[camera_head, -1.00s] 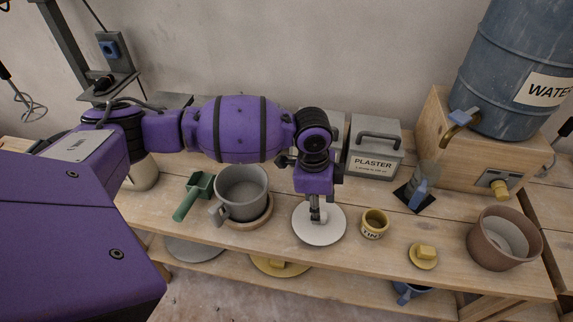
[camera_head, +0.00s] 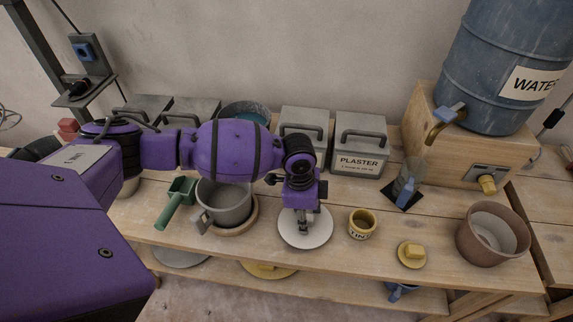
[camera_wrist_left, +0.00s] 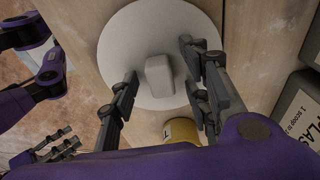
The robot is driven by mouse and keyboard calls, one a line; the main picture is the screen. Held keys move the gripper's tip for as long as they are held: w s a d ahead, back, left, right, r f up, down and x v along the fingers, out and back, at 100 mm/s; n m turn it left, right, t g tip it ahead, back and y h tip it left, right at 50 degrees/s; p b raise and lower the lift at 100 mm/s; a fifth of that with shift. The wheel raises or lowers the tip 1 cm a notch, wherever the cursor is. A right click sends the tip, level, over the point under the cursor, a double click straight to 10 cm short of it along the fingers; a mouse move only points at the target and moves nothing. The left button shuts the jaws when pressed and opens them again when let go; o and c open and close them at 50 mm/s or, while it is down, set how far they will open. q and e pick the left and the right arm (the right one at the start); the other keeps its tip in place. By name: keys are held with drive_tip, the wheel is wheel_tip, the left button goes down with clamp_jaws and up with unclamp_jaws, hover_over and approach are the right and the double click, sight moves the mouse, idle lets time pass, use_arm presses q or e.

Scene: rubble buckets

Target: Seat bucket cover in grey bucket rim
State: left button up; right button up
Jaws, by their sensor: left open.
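The bucket cover is a round off-white disc (camera_head: 291,238) with a block-shaped knob, flat on the bench. The wrist view shows its disc (camera_wrist_left: 125,50) and knob (camera_wrist_left: 158,76). My left gripper (camera_head: 303,228) points down over the cover. In the wrist view its fingers (camera_wrist_left: 157,75) are open, one on each side of the knob, with gaps showing. The grey bucket (camera_head: 224,207) stands upright and open on a round wooden board left of the cover, partly hidden by my left arm. My right gripper (camera_wrist_left: 58,146) seems to show at the lower left of the wrist view; its jaws are unclear.
A green scoop (camera_head: 176,205) lies left of the bucket. A yellow tin (camera_head: 362,224), a yellow lid (camera_head: 411,254) and a brown bucket (camera_head: 480,246) are to the right. The plaster box (camera_head: 359,158) stands behind. The bench front edge is close to the cover.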

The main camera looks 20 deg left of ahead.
sight(308, 216)
use_arm(q)
drive_tip(key=shift+w+r, duration=0.1)
drive_tip(key=shift+r, duration=0.05)
drive_tip(key=shift+c, duration=0.5)
clamp_jaws()
drive_tip(key=shift+w+r, duration=0.1)
drive_tip(key=shift+r, duration=0.4)
wheel_tip(308, 216, up, 2)
drive_tip(key=shift+r, duration=0.25)
drive_tip(key=s+d+r+p, duration=0.1)
drive_tip(key=s+d+r, duration=0.1)
drive_tip(key=s+r, duration=0.7)
drive_tip(key=s, duration=0.5)
drive_tip(key=shift+d+r+p, duration=0.2)
drive_tip(key=shift+d+p, duration=0.1)
drive_tip(key=shift+p, duration=0.1)
